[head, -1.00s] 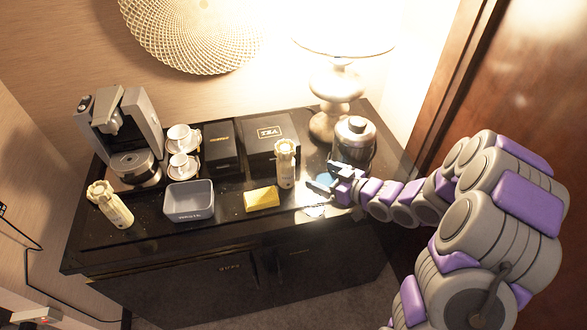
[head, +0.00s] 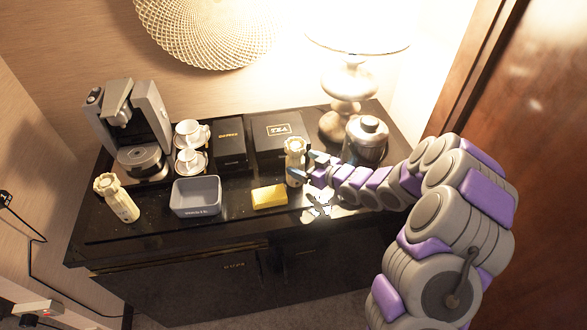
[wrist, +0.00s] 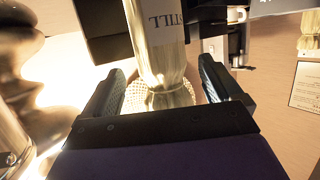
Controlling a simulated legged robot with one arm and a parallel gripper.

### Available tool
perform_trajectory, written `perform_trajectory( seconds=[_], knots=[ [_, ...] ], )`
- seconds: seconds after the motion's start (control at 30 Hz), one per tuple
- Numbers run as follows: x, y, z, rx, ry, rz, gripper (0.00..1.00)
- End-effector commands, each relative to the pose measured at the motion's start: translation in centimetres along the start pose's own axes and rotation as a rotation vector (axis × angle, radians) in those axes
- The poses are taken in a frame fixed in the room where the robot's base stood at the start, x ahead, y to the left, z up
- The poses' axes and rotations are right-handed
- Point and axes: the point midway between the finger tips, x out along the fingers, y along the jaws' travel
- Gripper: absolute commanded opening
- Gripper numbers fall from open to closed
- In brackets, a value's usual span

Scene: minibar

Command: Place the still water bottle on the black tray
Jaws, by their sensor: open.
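The still water bottle (head: 295,163), pale with a cream cap, stands upright on the black cabinet top in front of the black tea box. In the wrist view, the bottle (wrist: 162,35) shows the word STILL and lies between my fingers. My gripper (head: 314,167) is open at the bottle's right side, with its fingers (wrist: 164,75) on either side of the bottle and not closed on it. A black tray seems to lie under the coffee machine and cups, but its edges are hard to tell from the dark cabinet top.
A grey bin (head: 196,196) and a yellow block (head: 269,197) sit near the front edge. Cups (head: 190,145), a coffee machine (head: 130,130), a tea box (head: 279,140), an ice bucket (head: 367,140) and a lamp (head: 345,95) stand behind.

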Motion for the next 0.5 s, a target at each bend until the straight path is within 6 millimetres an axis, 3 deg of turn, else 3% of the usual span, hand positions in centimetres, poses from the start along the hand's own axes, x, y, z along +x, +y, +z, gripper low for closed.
perform_trajectory(
  seconds=[0.3, 0.5],
  knots=[
    [3.5, -0.5, 0.3, 0.001, -0.002, -0.003, 0.92],
    [4.7, -0.6, 0.1, -0.001, -0.001, -0.001, 0.92]
  ],
)
